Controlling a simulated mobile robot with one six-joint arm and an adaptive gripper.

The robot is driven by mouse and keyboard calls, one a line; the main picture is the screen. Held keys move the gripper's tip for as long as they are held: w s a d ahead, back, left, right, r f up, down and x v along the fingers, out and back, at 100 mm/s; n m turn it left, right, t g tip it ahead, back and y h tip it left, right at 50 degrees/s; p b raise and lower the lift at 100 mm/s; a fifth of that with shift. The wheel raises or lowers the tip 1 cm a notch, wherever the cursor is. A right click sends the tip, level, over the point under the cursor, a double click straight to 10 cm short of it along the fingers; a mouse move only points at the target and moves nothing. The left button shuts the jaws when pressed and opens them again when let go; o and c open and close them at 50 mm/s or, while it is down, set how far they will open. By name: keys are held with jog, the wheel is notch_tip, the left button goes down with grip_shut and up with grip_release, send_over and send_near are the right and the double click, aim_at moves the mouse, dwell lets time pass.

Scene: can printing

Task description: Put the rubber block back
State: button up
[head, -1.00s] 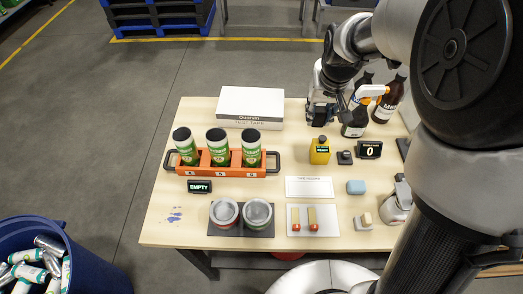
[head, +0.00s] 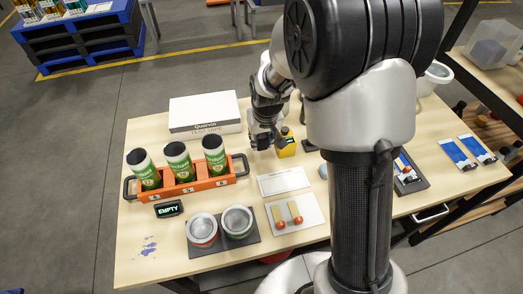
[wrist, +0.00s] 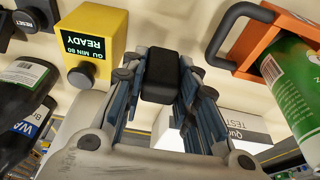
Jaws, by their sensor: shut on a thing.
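A black block (wrist: 160,80), which I take to be the rubber block, is held between the fingers in the wrist view. My gripper (head: 265,141) is shut on it, over the table between the orange rack and the yellow gauge. The yellow gauge (head: 286,145) stands just right of the gripper in the head view. Its dark screen (wrist: 84,44) reads READY in the wrist view. The block cannot be clearly made out in the head view. I cannot tell whether it touches the table.
The orange rack (head: 226,181) holds three green cans, left of the gripper. A white box (head: 205,113) lies behind. Two open tins stand on a dark mat (head: 222,246). A white card (head: 284,180) and a white plate (head: 318,207) with red-tipped sticks lie in front. Dark bottles (wrist: 22,88) stand near the gauge.

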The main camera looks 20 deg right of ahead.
aim_at(262, 148)
jog(key=shift+f+b, duration=0.65)
jog(key=shift+f, duration=1.55)
jog(key=shift+f, duration=0.2)
jog(key=o, duration=1.1)
jog(key=shift+c, duration=0.2)
jog(key=shift+r, duration=0.15)
